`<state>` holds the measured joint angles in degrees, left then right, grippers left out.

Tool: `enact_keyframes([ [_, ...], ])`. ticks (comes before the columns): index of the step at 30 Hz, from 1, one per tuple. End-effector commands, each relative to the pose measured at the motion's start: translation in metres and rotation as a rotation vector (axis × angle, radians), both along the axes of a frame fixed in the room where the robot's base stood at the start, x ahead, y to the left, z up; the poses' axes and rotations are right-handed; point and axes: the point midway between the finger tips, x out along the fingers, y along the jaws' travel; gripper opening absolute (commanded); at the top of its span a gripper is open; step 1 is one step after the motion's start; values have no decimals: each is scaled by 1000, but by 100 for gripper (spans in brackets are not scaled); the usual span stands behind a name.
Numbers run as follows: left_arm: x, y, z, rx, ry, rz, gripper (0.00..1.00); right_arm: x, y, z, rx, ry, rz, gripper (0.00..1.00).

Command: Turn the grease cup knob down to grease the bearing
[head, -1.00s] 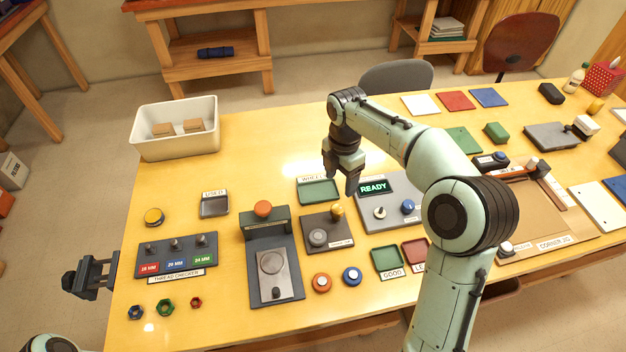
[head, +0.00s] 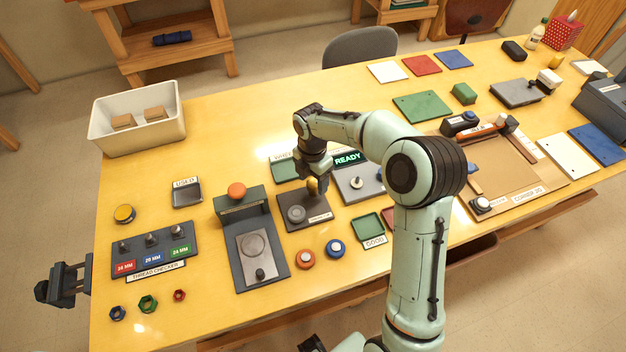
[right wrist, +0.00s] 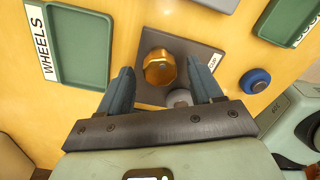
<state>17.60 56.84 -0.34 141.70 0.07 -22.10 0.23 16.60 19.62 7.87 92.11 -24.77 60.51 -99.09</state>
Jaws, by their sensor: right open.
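The grease cup has a gold knob (head: 312,187) on a dark plate (head: 318,220), with a grey round part (head: 296,213) beside it that looks like the bearing. My right gripper (head: 319,184) is open above the plate, its fingers partly hiding the knob in the head view. In the right wrist view the gold knob (right wrist: 160,70) lies between the two fingertips, with visible gaps on both sides. The grey part (right wrist: 180,97) is partly hidden behind my gripper. My left gripper (head: 84,280) is open and empty off the table's left edge.
A grey press-like fixture (head: 262,255) stands left of the plate. A green tray (right wrist: 80,45) is close to my fingers in the right wrist view.

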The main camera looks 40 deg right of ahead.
Motion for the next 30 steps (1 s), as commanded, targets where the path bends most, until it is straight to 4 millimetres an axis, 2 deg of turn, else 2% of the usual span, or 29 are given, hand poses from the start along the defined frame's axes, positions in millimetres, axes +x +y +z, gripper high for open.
enact_keyframes([
  [10, 0, 0, 0, 0, 0, 0, 0, 0, 0, -4, 0, 0, 0, 65],
  [15, 0, 0, 0, 0, 0, 0, 0, 0, 0, -4, 0, 0, 0, 10],
  [23, 0, 0, 0, 0, 0, 0, 0, 0, 0, -3, 1, 0, -13, 9],
  [30, 1, 0, 2, 1, -2, 0, 0, 0, 1, -3, 2, -1, -105, 9],
])
